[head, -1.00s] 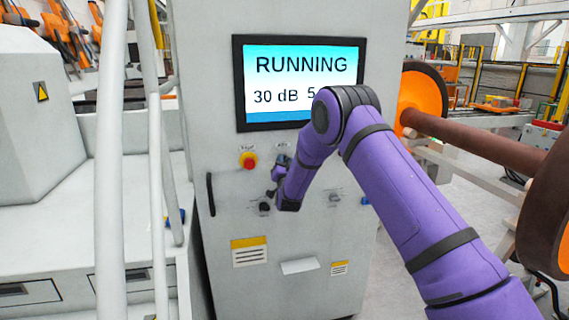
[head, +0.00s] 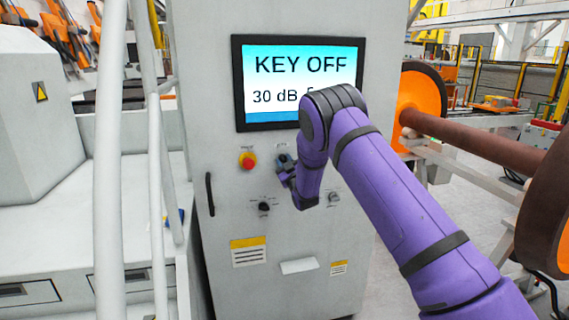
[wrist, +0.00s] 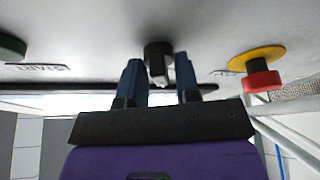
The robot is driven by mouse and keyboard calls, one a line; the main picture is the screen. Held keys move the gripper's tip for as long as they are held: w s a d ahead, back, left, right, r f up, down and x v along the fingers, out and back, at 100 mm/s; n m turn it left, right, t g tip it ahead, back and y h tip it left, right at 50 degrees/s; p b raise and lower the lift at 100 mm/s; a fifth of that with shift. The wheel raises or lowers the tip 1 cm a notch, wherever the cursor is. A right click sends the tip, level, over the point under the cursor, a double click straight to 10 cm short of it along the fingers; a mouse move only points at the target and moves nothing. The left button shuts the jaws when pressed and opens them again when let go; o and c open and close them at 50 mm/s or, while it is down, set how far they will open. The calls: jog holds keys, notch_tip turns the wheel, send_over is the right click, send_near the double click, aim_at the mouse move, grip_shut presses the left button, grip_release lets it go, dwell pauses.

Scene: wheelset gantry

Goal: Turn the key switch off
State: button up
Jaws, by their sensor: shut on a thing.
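The control cabinet's screen (head: 300,82) reads "KEY OFF" in the head view. My gripper (head: 285,163) is at the panel below the screen, right of the red stop button (head: 248,161). In the wrist view, the black key switch (wrist: 158,58) stands between the two blue fingers of my gripper (wrist: 160,82), with its key pointing toward me. My gripper is shut on the key. In the head view the fingers and wrist largely hide the switch.
In the wrist view the red button on its yellow base (wrist: 261,77) is to the right and a green button (wrist: 11,47) to the left. Lower on the cabinet are a black knob (head: 264,208) and another knob (head: 333,197). A white railing (head: 154,150) stands at the left.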

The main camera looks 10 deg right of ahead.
jog(key=shift+n+y, duration=0.4)
jog(key=shift+n, duration=0.5)
jog(key=o, duration=0.6)
jog(key=shift+s, duration=0.1)
jog(key=v, duration=1)
jog(key=shift+s+d, duration=0.1)
jog(key=shift+s, duration=0.2)
jog(key=shift+r, duration=0.1)
